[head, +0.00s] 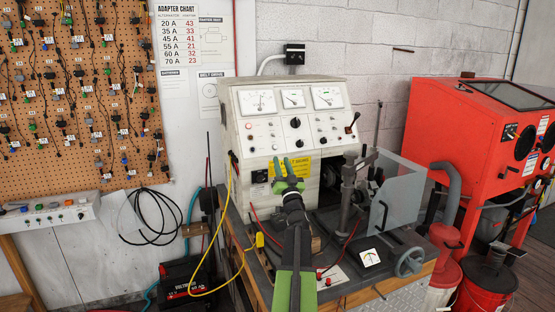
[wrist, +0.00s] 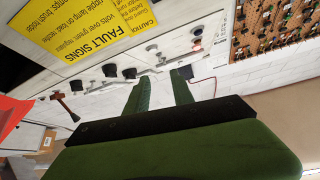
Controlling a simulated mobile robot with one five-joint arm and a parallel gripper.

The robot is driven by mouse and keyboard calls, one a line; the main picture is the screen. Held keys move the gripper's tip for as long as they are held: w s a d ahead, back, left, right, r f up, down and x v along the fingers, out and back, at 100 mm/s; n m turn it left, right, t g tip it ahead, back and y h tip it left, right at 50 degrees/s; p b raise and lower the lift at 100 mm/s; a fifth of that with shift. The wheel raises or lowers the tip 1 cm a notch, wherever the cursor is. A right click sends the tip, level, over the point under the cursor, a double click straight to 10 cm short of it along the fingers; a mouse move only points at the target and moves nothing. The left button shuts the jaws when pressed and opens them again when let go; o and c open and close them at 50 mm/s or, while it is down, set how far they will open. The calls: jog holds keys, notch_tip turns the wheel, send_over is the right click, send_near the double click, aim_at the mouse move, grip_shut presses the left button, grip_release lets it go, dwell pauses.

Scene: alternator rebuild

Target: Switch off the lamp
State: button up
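A cream test bench panel (head: 275,149) with gauges, knobs and small switches stands at the middle of the head view. A small red round light or button (head: 249,125) is at its upper left; I cannot tell whether it is lit. No separate lamp is evident, and I cannot tell which switch belongs to a lamp. My gripper (head: 290,163) is in front of the panel's lower part, by the yellow sign (head: 313,166). In the wrist view my gripper (wrist: 161,79) has its green fingers apart with nothing between them. Several switches and knobs (wrist: 130,73) show near the fingertips.
A clamp stand and clear guard (head: 400,195) stand to the panel's right, with a handwheel (head: 410,262) in front. A red cabinet (head: 450,125) is farther right. A yellow cable (head: 240,262) hangs at the left. A pegboard with connectors (head: 75,95) covers the left wall.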

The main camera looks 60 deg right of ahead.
jog(key=b+v, duration=0.1)
jog(key=v, duration=0.4)
jog(key=shift+s+a+f+b, duration=0.15)
jog(key=shift+s+a+b, duration=0.05)
jog(key=shift+b, duration=0.2)
